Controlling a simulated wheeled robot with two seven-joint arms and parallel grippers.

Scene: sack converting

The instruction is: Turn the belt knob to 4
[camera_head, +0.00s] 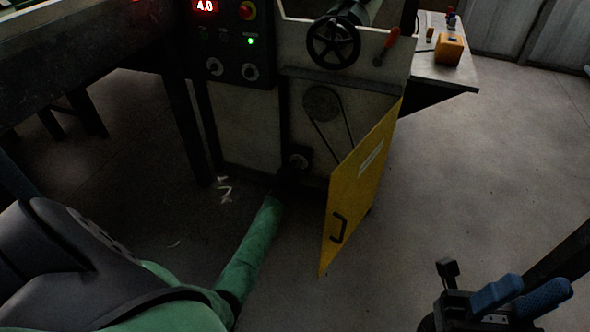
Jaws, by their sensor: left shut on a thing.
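A machine stands at the upper middle. A small dark knob (299,160) sits on a black plate low on its front, beside the belt compartment; I take it for the belt knob, and its scale is too small to read. My left arm's green forearm reaches up to it from the lower left. My left gripper (289,179) is a dark shape in shadow at the knob, and appears shut on it; the fingertips are hard to make out. A red display (204,6) above reads 4.0.
The yellow door (360,190) hangs open just right of the knob. The floor right of the door is clear.

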